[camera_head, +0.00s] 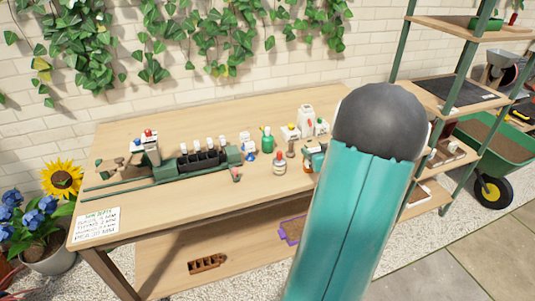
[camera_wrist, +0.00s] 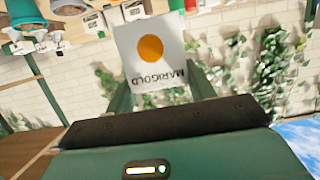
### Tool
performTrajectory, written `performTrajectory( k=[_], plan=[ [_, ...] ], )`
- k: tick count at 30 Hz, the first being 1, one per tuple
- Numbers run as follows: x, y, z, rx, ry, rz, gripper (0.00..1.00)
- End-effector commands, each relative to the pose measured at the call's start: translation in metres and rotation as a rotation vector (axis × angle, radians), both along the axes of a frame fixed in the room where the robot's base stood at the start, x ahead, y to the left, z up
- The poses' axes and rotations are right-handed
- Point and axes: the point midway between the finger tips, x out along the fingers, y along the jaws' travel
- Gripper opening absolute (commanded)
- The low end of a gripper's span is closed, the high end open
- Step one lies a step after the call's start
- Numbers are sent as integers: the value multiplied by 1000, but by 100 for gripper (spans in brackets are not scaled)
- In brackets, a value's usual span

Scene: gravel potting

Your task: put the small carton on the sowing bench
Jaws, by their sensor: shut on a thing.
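The small carton (camera_wrist: 152,50) is a white box face with an orange disc and the word MARIGOLD, which reads upside down in the wrist view. My gripper (camera_wrist: 161,82) is shut on it, with a dark green finger at each side. The sowing bench (camera_head: 200,190) is a wooden table in the head view, against a white brick wall. In the head view my own arm covers the bench's right part, and my gripper and the held carton are hidden there.
A green seed tray rack (camera_head: 165,170) with dark cells takes up the bench's left. Small bottles and white cartons (camera_head: 305,118) crowd its right rear. A paper note (camera_head: 96,224) lies at the front left corner. Bare wood shows along the front. A shelf (camera_head: 465,105) and green wheelbarrow (camera_head: 505,145) stand right.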

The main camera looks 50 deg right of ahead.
Motion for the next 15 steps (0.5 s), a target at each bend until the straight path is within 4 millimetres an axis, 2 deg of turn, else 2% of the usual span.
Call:
performTrajectory(
  k=[9,15],
  plan=[
    [66,26,-34,6,0,2,32],
    [93,35,-70,5,0,1,32]
  ],
)
